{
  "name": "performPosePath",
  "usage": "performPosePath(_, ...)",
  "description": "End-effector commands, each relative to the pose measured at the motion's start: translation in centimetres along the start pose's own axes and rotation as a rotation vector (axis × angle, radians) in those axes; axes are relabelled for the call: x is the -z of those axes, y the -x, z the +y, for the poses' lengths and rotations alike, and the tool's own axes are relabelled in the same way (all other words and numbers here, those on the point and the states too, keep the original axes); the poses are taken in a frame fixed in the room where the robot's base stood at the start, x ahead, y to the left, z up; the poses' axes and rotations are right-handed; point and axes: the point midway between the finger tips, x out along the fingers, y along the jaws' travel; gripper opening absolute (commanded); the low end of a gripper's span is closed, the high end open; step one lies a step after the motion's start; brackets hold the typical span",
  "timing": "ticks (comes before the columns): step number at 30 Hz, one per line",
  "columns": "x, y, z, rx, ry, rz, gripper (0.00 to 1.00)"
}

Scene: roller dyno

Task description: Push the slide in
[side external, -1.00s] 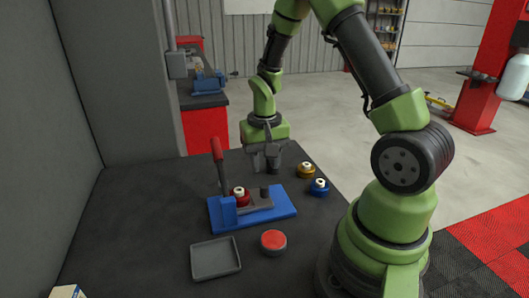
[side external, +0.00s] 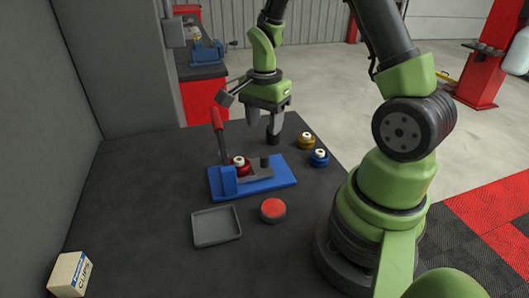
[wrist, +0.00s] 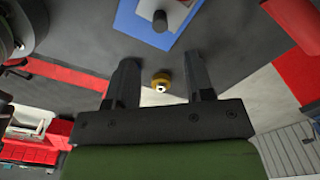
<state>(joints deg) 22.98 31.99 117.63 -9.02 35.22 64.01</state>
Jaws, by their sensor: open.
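The blue fixture (side external: 285,181) stands on the dark table with an upright red lever (side external: 217,121) at its left end. A grey slide (side external: 262,173) with a dark round knob (side external: 264,162) sits on it, beside a red part (side external: 240,165). The knob (wrist: 160,21) also shows near the top of the wrist view. My gripper (side external: 265,124) is open, fingers pointing down, above the table behind the fixture. In the wrist view its fingers (wrist: 162,96) are apart, with no object visibly held. A dark upright piece (side external: 273,138) shows just below one finger.
A yellow part (side external: 306,140) and a blue part (side external: 319,158) stand right of the fixture. A grey tray (side external: 216,243) and a red round button (side external: 273,209) are in front. A CLIPS box (side external: 70,273) lies front left. Walls border the table's left.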

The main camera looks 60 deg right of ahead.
Motion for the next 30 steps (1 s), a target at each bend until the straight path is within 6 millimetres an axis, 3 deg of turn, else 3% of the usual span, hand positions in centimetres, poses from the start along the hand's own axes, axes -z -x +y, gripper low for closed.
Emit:
performPosePath(3,0.0,0.0,0.0,0.0,-0.246,0.0,0.48)
performPosePath(9,0.0,-0.2,0.0,-0.002,-0.446,0.0,0.48)
performPosePath(14,0.0,-1.9,0.1,-0.007,-0.46,-0.001,0.48)
performPosePath(24,0.0,-7.9,0.1,-0.006,-0.457,0.0,0.48)
performPosePath(30,0.0,-9.6,0.0,-0.002,-0.457,0.0,0.48)
